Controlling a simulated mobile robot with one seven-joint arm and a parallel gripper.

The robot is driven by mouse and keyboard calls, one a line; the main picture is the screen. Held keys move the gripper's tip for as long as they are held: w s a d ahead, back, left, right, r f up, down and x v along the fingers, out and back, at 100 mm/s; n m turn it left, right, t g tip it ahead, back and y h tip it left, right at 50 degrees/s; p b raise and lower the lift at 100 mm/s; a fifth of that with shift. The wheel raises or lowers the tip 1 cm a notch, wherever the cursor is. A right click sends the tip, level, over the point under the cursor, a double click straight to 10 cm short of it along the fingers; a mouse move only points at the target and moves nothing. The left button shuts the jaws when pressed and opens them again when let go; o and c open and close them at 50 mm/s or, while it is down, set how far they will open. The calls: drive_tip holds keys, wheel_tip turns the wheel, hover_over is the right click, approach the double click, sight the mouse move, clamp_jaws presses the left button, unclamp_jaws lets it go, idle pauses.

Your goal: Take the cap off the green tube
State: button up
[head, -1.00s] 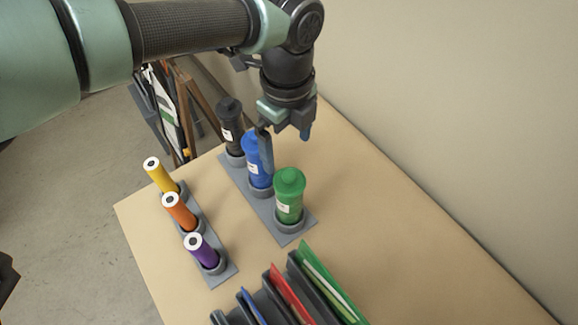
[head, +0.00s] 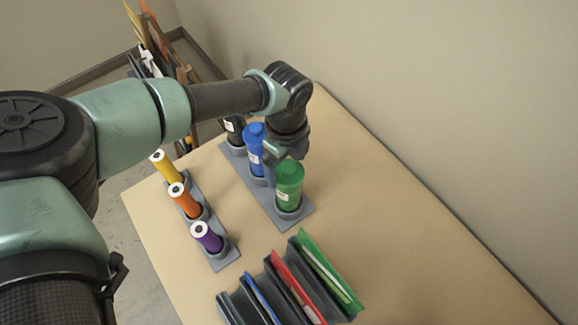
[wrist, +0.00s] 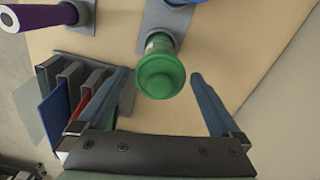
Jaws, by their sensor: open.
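The green tube (head: 289,186) stands upright in the near end of a grey rack (head: 268,206), with its green cap (head: 290,168) on. In the wrist view the cap (wrist: 161,73) shows end-on, with the tube's labelled body behind it. My gripper (wrist: 160,85) is open, its two blue-grey fingers spread to the left and right of the cap and apart from it.
A blue tube (head: 254,150) and a black tube (head: 234,129) stand in the same rack. Yellow, orange and purple tubes (head: 207,236) stand in a second rack to the left. A file sorter (head: 232,306) with coloured folders is at the front. The table's right side is clear.

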drive_tip(key=c, duration=1.1)
drive_tip(key=shift+r, duration=0.1)
